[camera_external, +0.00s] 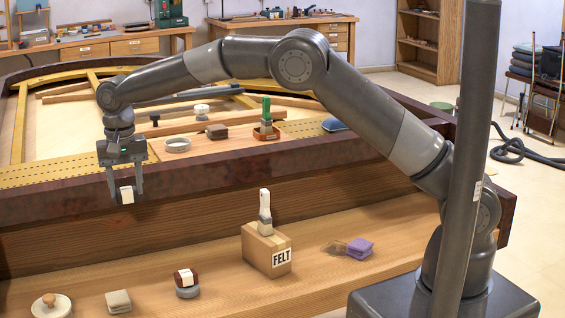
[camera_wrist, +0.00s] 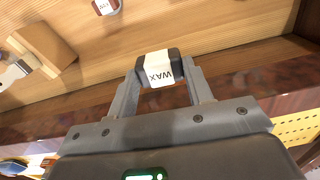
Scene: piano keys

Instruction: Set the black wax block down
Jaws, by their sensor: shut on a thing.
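The black wax block (camera_wrist: 158,68) has a white band lettered WAX. My gripper (camera_wrist: 160,82) is shut on it, with one finger on each side. In the external view my gripper (camera_external: 122,193) points down at the left, and the wax block (camera_external: 126,195) shows small between its fingertips. The block is held in the air in front of the dark red piano rim (camera_external: 60,200). The wooden ledge (camera_external: 190,260) lies below it. The block's far side is hidden.
Bare ledge shows between the tin and FELT box.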

